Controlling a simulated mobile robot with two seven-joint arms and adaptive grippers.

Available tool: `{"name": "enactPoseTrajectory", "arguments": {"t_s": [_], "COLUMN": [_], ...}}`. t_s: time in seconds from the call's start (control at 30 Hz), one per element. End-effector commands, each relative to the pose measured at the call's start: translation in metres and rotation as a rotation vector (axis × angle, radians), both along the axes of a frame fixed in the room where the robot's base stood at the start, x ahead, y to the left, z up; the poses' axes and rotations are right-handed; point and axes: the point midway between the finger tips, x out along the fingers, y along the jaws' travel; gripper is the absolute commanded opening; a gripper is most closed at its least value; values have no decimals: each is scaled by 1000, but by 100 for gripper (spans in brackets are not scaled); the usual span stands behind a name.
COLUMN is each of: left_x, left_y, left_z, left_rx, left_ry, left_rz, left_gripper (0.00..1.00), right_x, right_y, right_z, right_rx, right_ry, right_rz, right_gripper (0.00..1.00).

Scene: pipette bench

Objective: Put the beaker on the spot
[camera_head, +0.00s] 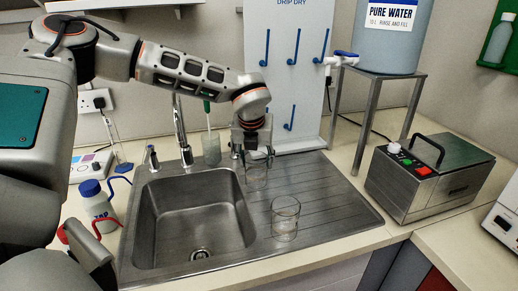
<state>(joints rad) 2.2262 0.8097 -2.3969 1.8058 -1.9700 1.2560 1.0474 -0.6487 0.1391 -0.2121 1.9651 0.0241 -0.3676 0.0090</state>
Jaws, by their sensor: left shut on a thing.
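My left gripper (256,156) points down over the drainboard, behind the right part of the sink. It is shut on a clear glass beaker (256,179), which hangs below its fingers; its upper part is partly hidden by them. Whether the beaker's base touches the drainboard is hard to tell. A second clear glass beaker (285,220) stands upright on the ribbed drainboard (335,205), nearer the front and apart from the gripper. I cannot make out a marked spot.
The steel sink basin (195,220) lies left of the beakers, with a tap (181,130) behind it. A pegged drip-dry board (300,80) stands behind. A wash bottle (97,208) is at left, a metal bath (428,178) at right. The drainboard's right side is clear.

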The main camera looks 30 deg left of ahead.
Motion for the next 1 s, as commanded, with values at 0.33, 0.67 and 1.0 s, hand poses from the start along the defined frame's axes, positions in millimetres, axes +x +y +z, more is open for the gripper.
{"name": "enactPoseTrajectory", "arguments": {"t_s": [0.33,0.67,1.0], "left_x": [50,79,83], "left_y": [24,39,41], "left_z": [0,0,-15], "left_rx": [0,1,0], "left_ry": [1,1,0], "left_rz": [0,3,-1], "left_gripper": [24,24,24], "right_x": [2,1,1], "right_y": [0,-1,0], "right_z": [9,12,14], "right_rx": [-1,-2,-2], "right_ry": [-4,-1,-2], "right_rz": [1,0,0], "right_gripper": [40,40,40]}}
